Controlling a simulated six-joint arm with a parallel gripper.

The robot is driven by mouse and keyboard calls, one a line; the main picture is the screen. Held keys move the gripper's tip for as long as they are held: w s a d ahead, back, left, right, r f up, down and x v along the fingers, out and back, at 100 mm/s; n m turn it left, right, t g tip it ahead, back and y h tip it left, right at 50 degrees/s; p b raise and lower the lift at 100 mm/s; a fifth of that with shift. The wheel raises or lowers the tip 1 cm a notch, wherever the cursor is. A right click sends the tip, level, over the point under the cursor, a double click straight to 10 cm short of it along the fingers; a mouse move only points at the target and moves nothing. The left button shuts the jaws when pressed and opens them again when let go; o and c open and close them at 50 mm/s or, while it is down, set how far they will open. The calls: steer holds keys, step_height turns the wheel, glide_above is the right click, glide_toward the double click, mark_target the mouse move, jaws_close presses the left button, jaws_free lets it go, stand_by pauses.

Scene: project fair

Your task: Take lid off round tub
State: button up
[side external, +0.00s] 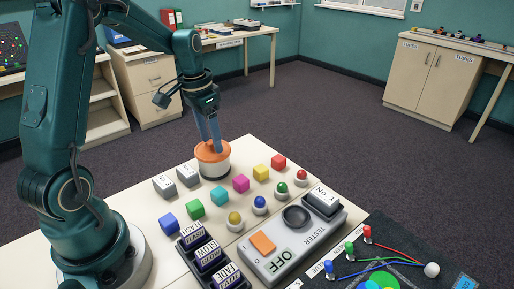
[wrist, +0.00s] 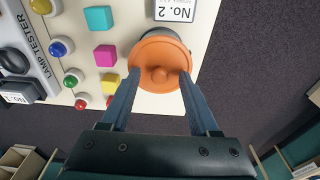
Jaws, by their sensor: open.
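My gripper (side external: 212,138) is above the tub, pointing down. In the wrist view the two fingers of my gripper (wrist: 160,82) are spread apart, one on each side of the lid's near part. The knob lies between the fingertips with gaps on both sides. Much of the tub's body is hidden under the lid in the wrist view.
Coloured cubes, such as the magenta cube (side external: 241,183), and round bulbs, such as the green bulb (side external: 282,188), stand right of and in front of the tub. Grey numbered blocks (side external: 176,181) stand to its left. A lamp tester (side external: 290,245) lies nearer. The floor beyond is clear.

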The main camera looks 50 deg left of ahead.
steer(key=shift+f, duration=0.15)
jaws_close()
stand_by(0.6)
